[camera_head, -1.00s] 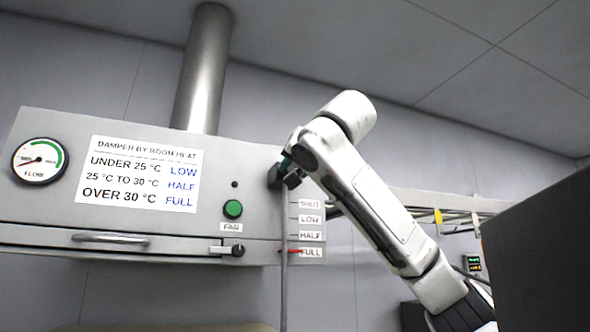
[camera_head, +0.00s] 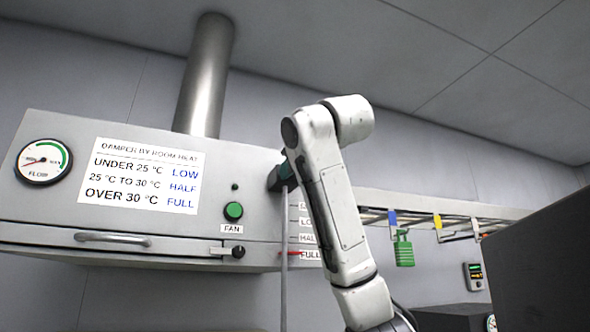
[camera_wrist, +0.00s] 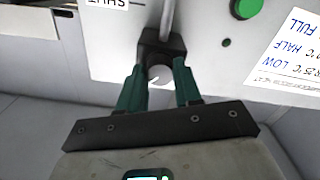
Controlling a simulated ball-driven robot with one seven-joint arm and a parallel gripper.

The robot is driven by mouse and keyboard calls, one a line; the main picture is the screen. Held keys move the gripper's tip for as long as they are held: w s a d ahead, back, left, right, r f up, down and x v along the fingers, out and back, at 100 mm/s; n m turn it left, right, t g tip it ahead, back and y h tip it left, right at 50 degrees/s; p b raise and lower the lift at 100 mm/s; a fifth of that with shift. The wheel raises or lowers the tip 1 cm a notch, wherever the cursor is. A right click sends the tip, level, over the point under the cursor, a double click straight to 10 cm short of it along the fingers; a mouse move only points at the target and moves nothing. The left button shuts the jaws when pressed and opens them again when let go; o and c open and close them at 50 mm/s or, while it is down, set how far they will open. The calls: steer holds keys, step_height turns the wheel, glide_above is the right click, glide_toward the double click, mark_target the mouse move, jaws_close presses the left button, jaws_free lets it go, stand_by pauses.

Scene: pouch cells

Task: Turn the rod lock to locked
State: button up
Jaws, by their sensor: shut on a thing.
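The rod lock is a dark block at the top of the vertical damper rod (camera_head: 284,250), on the right part of the hood's front. In the wrist view the dark block (camera_wrist: 172,45) surrounds the rod, with a pale round part (camera_wrist: 160,76) in front. The teal fingers of my gripper (camera_wrist: 159,80) are closed on the lock, one on each side of the pale part. In the head view my gripper (camera_head: 287,171) is at the block, partly hidden by my arm. No locked or unlocked marking is readable. The red pointer (camera_head: 290,253) is at FULL.
The hood panel carries a flow gauge (camera_head: 43,162), a damper sign (camera_head: 140,175), a green fan button (camera_head: 233,211) and a front handle (camera_head: 112,239). A dark box (camera_head: 540,255) blocks the lower right.

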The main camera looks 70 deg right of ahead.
steer(key=shift+n, duration=4.2)
steer(key=o, duration=1)
steer(key=shift+o, duration=0.2)
steer(key=shift+a, duration=0.1)
steer(key=b+v, duration=0.5)
steer(key=v, duration=0.5)
steer(key=shift+s+a+b, duration=0.15)
steer(key=shift+a+b, duration=0.15)
